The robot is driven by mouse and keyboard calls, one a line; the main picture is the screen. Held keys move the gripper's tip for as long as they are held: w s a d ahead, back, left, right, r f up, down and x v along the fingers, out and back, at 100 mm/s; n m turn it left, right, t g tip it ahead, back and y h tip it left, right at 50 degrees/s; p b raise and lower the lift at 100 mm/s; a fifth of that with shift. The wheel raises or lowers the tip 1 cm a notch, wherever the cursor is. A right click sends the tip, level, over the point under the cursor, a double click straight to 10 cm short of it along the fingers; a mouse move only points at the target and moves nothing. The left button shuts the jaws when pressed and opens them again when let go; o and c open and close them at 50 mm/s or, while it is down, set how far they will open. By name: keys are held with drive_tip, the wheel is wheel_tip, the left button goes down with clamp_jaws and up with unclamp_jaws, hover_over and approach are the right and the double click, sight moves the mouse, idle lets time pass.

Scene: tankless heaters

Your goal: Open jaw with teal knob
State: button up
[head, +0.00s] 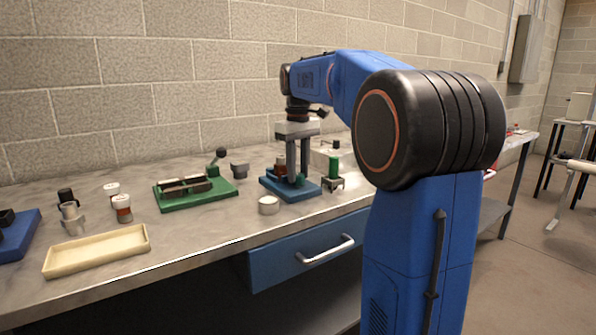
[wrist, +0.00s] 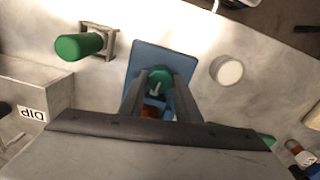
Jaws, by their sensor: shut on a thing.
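The teal knob (wrist: 155,76) sits on a blue base plate (wrist: 176,53), between the tips of my gripper (wrist: 157,83) in the wrist view. A small light mark or slot shows on the knob. In the head view my gripper (head: 298,178) points down over the blue plate (head: 290,193), and its fingers are shut on the knob (head: 301,181). A red-brown piece (wrist: 152,111) shows between the fingers in the wrist view, beside the knob. The jaw itself is mostly hidden by the fingers, so I cannot tell whether it is open or shut.
A green cylinder on a grey stand (head: 333,170) is close on the right. A round white disc (head: 269,205) lies at the plate's front left. A green fixture (head: 196,189), small containers (head: 122,208) and a cream tray (head: 97,251) stand further left. A wall is behind.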

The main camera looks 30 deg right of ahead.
sight(298, 174)
drive_tip(key=o, duration=1.1)
drive_tip(key=shift+c, duration=0.2)
wheel_tip(298, 174, up, 18)
drive_tip(key=shift+f, duration=0.25)
